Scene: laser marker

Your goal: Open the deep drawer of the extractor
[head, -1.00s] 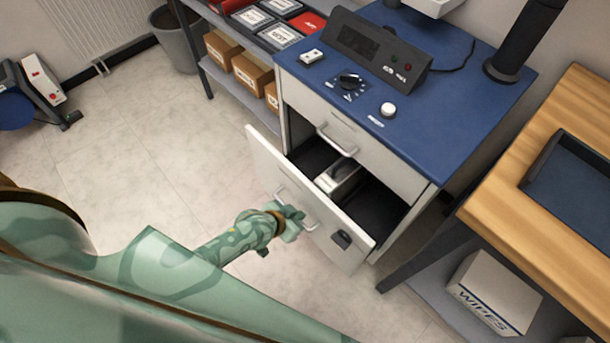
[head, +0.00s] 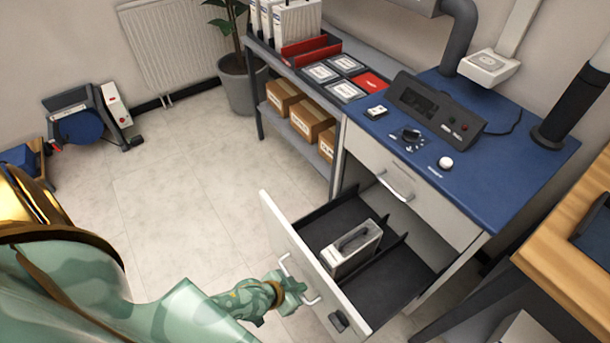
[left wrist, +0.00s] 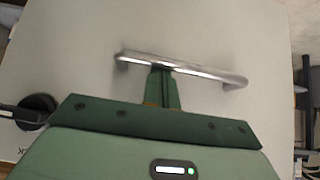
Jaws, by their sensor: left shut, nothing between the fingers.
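The extractor cabinet's deep drawer (head: 300,262) stands far out, its dark interior largely visible, below a shut shallow drawer (head: 412,195). A white box-like unit with a dark handle (head: 352,246) sits inside between dark dividers. My left gripper (head: 298,287) is at the deep drawer's silver handle (head: 283,264), outside the front panel. In the left wrist view, the closed fingers (left wrist: 161,70) reach the handle bar (left wrist: 208,74) near its middle. Nothing shows gripped between them; whether they hook behind the bar is unclear. My right gripper is out of view.
A black latch or lock (head: 339,321) sits on the drawer front's near end. A wooden bench (head: 560,245) stands at right. A shelf with brown boxes (head: 310,118) is behind left. The tiled floor (head: 180,210) left of the drawer is clear.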

